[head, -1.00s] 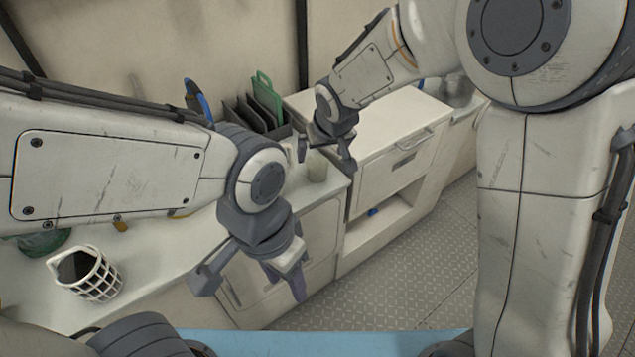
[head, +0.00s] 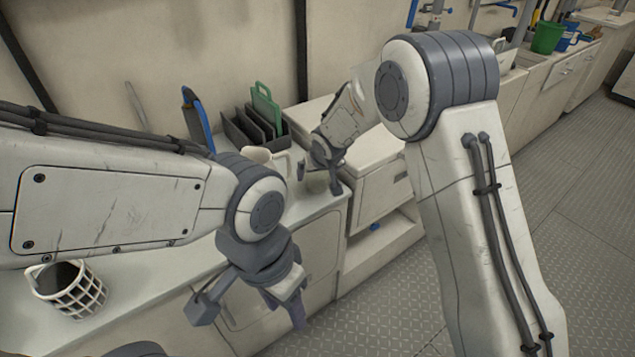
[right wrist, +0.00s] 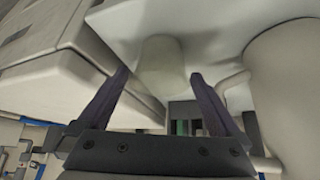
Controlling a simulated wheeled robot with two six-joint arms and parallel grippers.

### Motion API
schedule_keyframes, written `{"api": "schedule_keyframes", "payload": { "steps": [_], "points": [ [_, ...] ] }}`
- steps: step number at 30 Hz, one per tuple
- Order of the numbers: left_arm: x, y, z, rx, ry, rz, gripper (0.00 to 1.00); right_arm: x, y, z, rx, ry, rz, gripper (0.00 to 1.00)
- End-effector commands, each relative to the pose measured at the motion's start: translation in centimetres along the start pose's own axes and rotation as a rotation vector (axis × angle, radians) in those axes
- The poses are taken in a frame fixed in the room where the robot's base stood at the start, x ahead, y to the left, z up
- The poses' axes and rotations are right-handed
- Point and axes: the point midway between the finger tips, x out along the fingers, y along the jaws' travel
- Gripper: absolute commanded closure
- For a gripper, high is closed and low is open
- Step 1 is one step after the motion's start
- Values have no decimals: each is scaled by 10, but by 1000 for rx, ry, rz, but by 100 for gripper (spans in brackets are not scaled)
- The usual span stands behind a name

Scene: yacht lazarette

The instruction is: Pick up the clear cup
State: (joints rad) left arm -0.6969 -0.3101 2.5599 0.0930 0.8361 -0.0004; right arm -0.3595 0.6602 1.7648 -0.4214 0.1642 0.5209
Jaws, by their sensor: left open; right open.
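The clear cup (head: 316,183) stands on the white counter near its right end, partly hidden behind my right gripper in the head view. In the right wrist view the cup (right wrist: 161,62) shows as a pale, translucent shape between the two fingers. My right gripper (head: 321,179) is open, with its fingers on either side of the cup; I cannot tell whether they touch it. My left gripper (head: 250,308) is open and empty, low in front of the counter's cabinet doors.
A white mug-like vessel (head: 258,156) stands left of the cup, close to my right gripper. Behind it is a dark rack (head: 245,128) with a green board (head: 265,104). A white basket (head: 80,296) sits at the counter's left. A taller white cabinet (head: 375,165) borders the cup's right.

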Motion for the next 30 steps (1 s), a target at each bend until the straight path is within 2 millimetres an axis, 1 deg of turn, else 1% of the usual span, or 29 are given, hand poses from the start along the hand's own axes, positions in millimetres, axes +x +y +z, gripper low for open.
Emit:
{"api": "schedule_keyframes", "payload": {
  "steps": [1, 3, 10, 11, 12, 14, 15, 16, 25, 30],
  "points": [
    [1, 0, 0, 0, 0, 0, 50, 6, 0, 0, 0, 0, 0, 0],
    [1, 0, 0, 0, 0, 0, 50, 10, 0, 0, 0, 0, 0, 0],
    [1, 0, 0, 0, 0, 0, 50, 10, 0, 0, 0, 1, 0, 0],
    [1, 0, 0, 0, 0, 0, 50, 10, 0, 0, 0, 1, 0, 12],
    [1, 0, 0, 0, 0, 0, 50, 10, 0, 0, 0, 1, 0, 27],
    [1, 0, 0, 0, 0, 0, 50, 10, 0, 0, 0, 1, 0, 50],
    [1, 0, 0, 0, 0, 0, 50, 10, 0, 0, 0, 1, 0, 65],
    [1, 0, 0, 0, 0, 0, 50, 10, 0, 0, 0, 1, 0, 76],
    [0, 0, 0, 0, 0, 0, 50, 8, 0, -2, 0, 1, 0, 78],
    [-8, 1, 0, 0, 0, 0, 50, -5, 0, -10, 1, 3, 0, 78]
  ]
}}
